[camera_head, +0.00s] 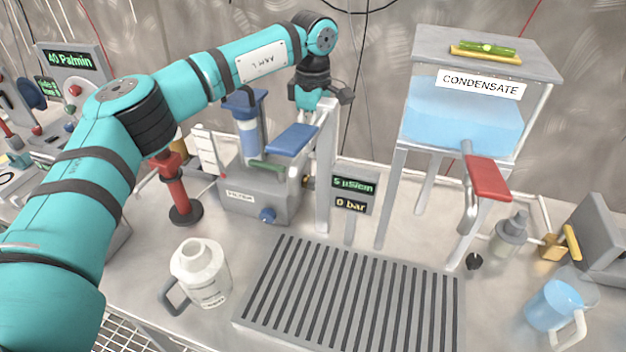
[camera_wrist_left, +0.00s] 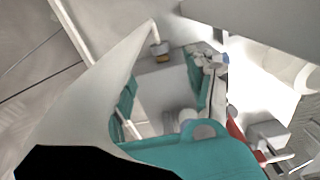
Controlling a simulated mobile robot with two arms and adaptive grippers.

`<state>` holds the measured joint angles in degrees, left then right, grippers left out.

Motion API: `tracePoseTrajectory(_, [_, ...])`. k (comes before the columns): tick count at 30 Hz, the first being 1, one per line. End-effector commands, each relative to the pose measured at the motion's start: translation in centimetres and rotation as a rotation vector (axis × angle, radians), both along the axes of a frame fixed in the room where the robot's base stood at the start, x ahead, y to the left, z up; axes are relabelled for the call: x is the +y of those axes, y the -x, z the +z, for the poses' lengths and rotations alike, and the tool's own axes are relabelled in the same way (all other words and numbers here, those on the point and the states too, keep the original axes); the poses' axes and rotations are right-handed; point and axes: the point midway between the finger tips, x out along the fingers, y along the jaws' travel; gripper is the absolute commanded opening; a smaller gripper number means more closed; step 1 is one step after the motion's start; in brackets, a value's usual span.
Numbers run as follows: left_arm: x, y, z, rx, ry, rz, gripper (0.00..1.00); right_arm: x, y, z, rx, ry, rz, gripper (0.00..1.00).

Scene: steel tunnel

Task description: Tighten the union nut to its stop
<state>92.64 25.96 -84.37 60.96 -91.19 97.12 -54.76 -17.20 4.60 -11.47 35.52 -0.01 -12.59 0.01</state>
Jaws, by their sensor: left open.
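My left arm comes in from the left and reaches over the bench. My left gripper (camera_head: 318,98) is open at the top of a pale upright post (camera_head: 325,170), beside the blue-handled grey unit (camera_head: 260,190). I cannot tell whether it touches the post. I cannot make out the union nut for certain; a small dark and brass fitting (camera_head: 308,182) shows between the grey unit and the post, below the gripper. The left wrist view is tilted and shows no clear nut. My right gripper is in neither view.
A slotted drain grate (camera_head: 445,310) fills the front middle. A white jug (camera_head: 208,275) stands left of it. The condensate tank (camera_head: 410,125) stands right, with a red lever (camera_head: 488,178). A display (camera_head: 352,190) reads 0 bar. A blue-filled jug (camera_head: 553,305) is far right.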

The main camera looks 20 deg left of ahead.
Motion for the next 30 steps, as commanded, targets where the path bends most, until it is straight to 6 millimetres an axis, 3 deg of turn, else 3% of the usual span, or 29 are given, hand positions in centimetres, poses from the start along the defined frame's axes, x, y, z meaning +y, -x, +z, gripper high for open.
tracePoseTrajectory(9, [0.0,0.1,-7.0,0.003,-0.001,0.000,0.55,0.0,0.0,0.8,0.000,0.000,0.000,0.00])
tracePoseTrajectory(15, [0.0,0.0,-10.4,0.001,0.000,0.001,0.55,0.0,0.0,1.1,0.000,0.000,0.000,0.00])
tracePoseTrajectory(21, [0.0,0.0,-12.1,-0.001,0.000,0.001,0.55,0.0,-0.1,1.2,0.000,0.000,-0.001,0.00])
tracePoseTrajectory(30, [0.0,0.0,-12.3,-0.001,0.000,0.000,0.55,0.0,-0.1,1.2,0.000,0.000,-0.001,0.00])
